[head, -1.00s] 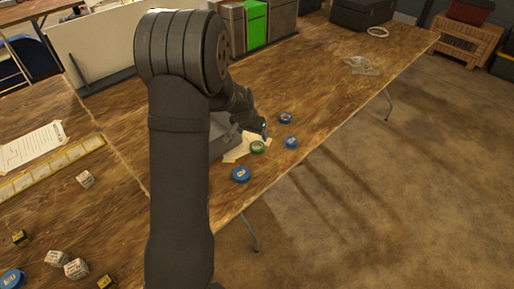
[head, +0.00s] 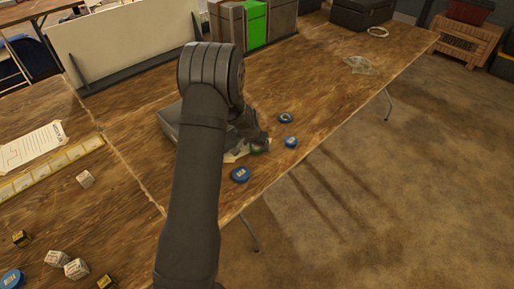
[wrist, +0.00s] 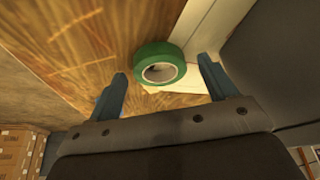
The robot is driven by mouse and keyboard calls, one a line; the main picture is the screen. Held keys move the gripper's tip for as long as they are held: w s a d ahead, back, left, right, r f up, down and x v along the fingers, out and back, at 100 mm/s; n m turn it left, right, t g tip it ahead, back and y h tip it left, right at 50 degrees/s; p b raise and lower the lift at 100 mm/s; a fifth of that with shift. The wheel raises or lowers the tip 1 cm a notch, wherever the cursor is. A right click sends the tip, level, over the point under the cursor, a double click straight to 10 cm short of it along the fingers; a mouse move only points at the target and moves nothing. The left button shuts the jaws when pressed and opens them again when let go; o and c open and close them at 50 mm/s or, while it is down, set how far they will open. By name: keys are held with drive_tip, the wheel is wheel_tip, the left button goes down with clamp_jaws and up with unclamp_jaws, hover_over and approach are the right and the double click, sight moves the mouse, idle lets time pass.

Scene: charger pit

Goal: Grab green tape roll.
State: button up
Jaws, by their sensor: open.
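The green tape roll (wrist: 160,65) lies on the wooden table, partly over a pale sheet. In the wrist view it is ahead of my gripper (wrist: 163,72), roughly between the two blue fingertips. The fingers are open and I see no contact with the roll.
Blue rolls lie close by: one (head: 240,174) in front, one (head: 291,142) to the right, one (head: 285,118) behind. A grey case (head: 172,118) stands left of the gripper. The table's front edge is near.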

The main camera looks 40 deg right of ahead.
drive_tip(key=shift+f, duration=0.2)
drive_tip(key=c, duration=1)
drive_tip(key=shift+c, duration=0.3)
